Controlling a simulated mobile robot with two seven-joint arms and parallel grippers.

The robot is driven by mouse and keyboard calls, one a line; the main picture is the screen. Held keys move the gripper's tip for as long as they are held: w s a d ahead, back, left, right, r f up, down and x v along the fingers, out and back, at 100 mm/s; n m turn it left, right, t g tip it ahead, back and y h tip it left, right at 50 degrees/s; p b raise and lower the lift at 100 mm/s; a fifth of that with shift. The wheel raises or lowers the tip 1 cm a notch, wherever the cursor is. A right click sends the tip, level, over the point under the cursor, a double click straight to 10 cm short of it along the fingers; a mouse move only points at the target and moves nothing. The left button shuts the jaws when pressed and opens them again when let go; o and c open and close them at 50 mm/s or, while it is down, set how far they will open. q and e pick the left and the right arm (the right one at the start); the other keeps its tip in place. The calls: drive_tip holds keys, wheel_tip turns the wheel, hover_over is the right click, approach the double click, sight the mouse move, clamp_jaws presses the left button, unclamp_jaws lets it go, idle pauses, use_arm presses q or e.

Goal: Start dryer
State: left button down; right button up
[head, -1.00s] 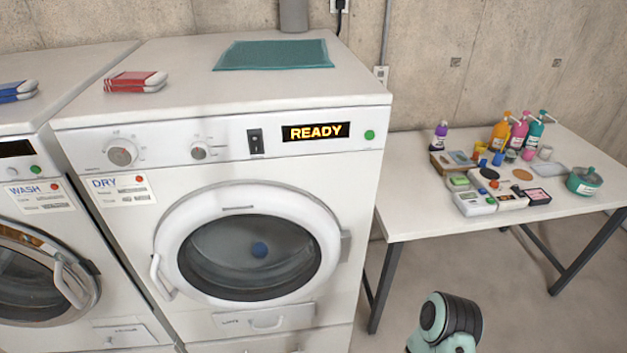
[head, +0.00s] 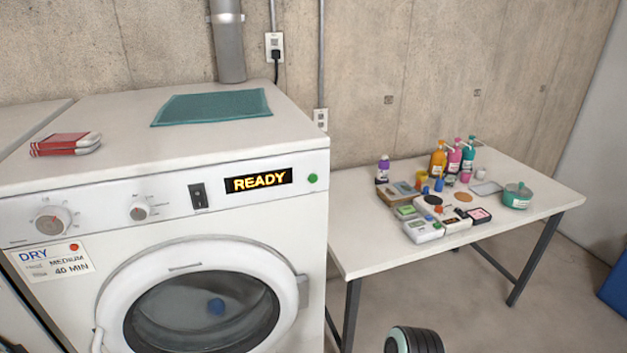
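The white dryer (head: 60,310) stands at the left with its round door (head: 270,258) shut. Two white knobs, a large one (head: 53,221) and a small one (head: 139,212), are on the panel. A card (head: 52,262) reads DRY, MEDIUM, 40 MIN. Part of my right arm shows at the bottom edge. Neither gripper is in view.
A teal cloth (head: 212,106) and red-and-white folded items (head: 66,144) lie on top of the dryer. A white table (head: 365,245) at the right holds bottles (head: 437,160), small boxes and a teal pot (head: 517,195). A blue object (head: 614,285) is at the right edge.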

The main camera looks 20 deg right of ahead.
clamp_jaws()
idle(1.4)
